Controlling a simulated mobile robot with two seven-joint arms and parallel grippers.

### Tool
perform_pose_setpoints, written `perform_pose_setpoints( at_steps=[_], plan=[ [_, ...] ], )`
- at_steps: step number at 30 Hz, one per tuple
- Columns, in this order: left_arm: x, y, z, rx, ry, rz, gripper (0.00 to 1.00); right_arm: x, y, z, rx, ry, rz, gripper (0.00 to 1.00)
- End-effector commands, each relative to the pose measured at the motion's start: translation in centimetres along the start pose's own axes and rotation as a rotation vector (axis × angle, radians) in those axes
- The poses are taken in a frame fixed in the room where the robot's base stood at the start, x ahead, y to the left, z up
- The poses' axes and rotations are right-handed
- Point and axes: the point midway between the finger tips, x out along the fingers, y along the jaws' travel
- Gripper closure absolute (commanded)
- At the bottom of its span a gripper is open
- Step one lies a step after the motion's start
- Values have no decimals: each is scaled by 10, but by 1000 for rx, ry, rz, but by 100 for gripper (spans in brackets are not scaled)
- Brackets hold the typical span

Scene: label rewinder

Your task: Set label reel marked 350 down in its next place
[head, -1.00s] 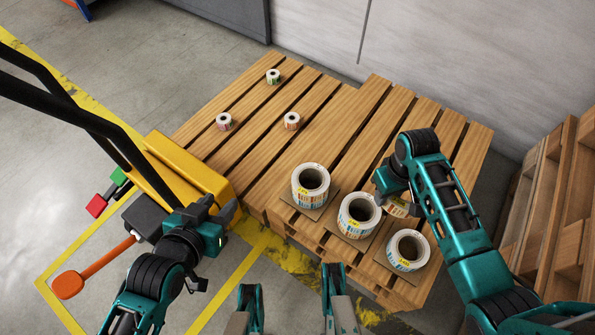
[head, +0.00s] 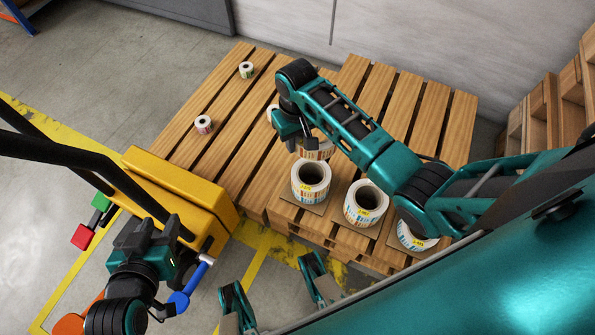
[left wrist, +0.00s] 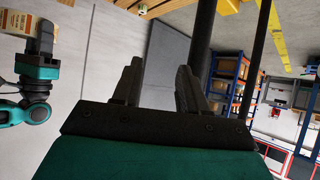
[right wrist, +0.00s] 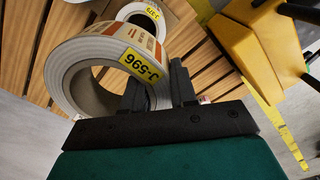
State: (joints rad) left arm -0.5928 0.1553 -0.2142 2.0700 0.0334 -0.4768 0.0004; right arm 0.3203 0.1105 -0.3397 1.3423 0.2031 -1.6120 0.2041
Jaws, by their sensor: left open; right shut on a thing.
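My right gripper (head: 297,140) is shut on the wall of a large label reel (head: 318,151); in the right wrist view the reel (right wrist: 75,65) has a yellow tag that seems to read J-596. I cannot read a 350 on any reel. My left gripper (head: 190,240) is open and empty near the yellow pallet truck.
The reels stand on a wooden pallet (head: 225,165), the large ones on thin brown sheets. Small reels (head: 246,69) (head: 204,124) sit at its left; another (head: 272,113) is partly hidden. The yellow truck (head: 180,195) is at left; stacked pallets (head: 550,105) are at right.

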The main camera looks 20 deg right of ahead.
Motion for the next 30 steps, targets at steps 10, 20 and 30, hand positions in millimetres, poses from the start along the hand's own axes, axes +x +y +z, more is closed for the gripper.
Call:
perform_pose_setpoints(
  at_steps=[10,20,30],
  plan=[
    [27,2,41,-12,-1,2,57,100,0,0,-1,-1,1,100],
    [34,2,51,-11,-7,5,57,130,0,-1,-2,2,0,100],
    [44,6,54,-10,-4,21,57,169,0,0,-1,2,0,100]
  ],
)
